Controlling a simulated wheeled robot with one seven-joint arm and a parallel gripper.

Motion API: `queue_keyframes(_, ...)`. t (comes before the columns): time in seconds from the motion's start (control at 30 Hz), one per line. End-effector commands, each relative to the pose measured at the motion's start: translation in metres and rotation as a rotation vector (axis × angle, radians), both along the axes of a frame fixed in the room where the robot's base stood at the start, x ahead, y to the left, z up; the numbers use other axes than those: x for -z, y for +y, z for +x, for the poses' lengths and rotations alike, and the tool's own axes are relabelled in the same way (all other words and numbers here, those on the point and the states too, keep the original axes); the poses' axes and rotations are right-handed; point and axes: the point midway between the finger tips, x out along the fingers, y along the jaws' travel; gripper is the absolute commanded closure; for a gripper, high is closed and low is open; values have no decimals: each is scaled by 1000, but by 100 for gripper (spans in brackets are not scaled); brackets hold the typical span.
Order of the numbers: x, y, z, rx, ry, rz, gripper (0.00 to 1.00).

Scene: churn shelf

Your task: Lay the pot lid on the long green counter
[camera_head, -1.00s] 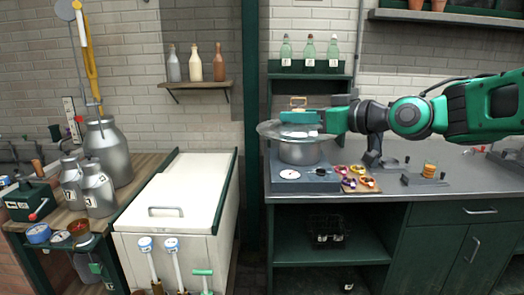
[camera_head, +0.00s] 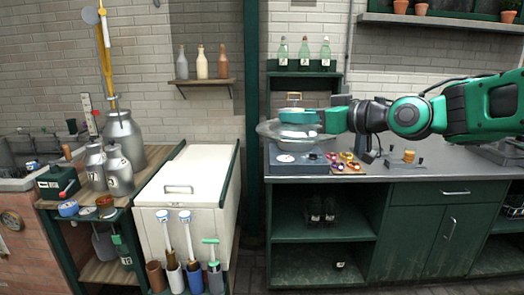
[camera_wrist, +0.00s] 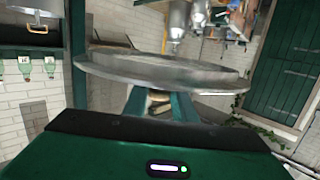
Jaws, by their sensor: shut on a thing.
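The pot lid (camera_head: 274,131) is a wide silver disc in my gripper, roughly level, above the left end of the long green counter (camera_head: 447,165), which has a grey top and green cabinets. My gripper (camera_head: 304,117) reaches in from the right and is shut on the lid. In the wrist view the lid (camera_wrist: 165,72) spans the middle, seen nearly edge-on in front of the gripper; the finger contact is hidden. A silver pot (camera_head: 297,145) shows just below the lid. I cannot tell whether the lid touches it.
A scale with a white dial (camera_head: 285,158) and colourful small items (camera_head: 346,162) sit beside the pot. A green rack (camera_head: 303,66) with bottles stands behind. A white chest (camera_head: 187,190) is left.

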Motion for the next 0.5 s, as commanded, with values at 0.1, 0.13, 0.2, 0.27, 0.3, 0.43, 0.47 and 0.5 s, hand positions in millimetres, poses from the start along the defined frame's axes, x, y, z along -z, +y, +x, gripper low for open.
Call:
queue_keyframes(0.1,12,-9,18,42,2,0,100)
queue_keyframes(0.13,16,-11,24,55,3,0,100)
queue_keyframes(0.2,23,-17,33,81,3,0,100)
queue_keyframes(0.27,31,-22,42,108,4,1,100)
queue_keyframes(0.3,36,-26,48,126,2,1,100)
queue_keyframes(0.43,58,-42,72,199,4,1,100)
queue_keyframes(0.47,65,-47,78,219,4,0,100)
queue_keyframes(0.5,74,-54,87,247,4,0,100)
